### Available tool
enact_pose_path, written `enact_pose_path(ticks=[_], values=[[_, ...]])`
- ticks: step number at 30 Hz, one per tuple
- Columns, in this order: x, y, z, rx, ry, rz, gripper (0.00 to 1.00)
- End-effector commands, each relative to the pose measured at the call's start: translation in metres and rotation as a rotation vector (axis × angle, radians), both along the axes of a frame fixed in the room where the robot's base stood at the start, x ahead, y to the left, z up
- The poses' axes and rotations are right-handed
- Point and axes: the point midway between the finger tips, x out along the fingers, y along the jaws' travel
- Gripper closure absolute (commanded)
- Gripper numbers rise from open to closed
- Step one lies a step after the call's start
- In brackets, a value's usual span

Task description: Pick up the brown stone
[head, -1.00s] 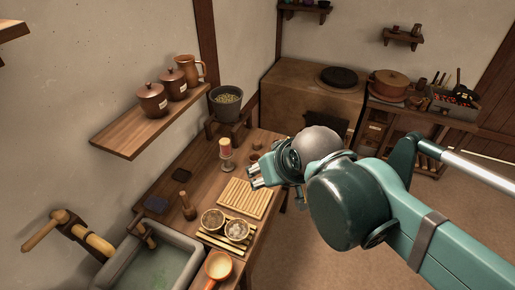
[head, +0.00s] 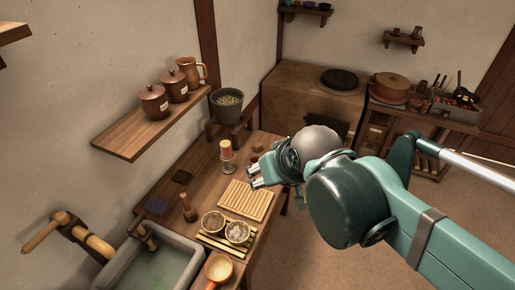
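A small flat dark brown block (head: 182,177), which looks like the brown stone, lies on the wooden counter (head: 205,160) near the wall. A similar dark bluish-grey block (head: 157,205) lies nearer the basin. My gripper (head: 252,176) is above the counter's right side, to the right of the brown block and apart from it. Its fingers point left, look spread, and hold nothing that I can see. My arm hides part of the counter's far right end, where a small round brown thing (head: 257,147) partly shows.
A candle on a stand (head: 227,160), a wooden pestle-like tool (head: 188,208), a slatted board (head: 245,200) and two bowls (head: 225,227) stand on the counter. A shelf with jars (head: 150,135) juts out above its left side. A basin (head: 160,265) is in front.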

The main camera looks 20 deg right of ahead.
Motion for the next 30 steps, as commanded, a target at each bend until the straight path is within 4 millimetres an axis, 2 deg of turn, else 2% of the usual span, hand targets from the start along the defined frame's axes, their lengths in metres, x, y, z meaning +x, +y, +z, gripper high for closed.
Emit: enact_pose_path(ticks=[8,20,30], values=[[0.028,-0.006,0.008,0.010,0.017,-0.040,0.52],[0.088,-0.018,0.015,0.029,0.053,-0.126,0.52],[0.143,-0.030,0.011,0.043,0.081,-0.201,0.52]])
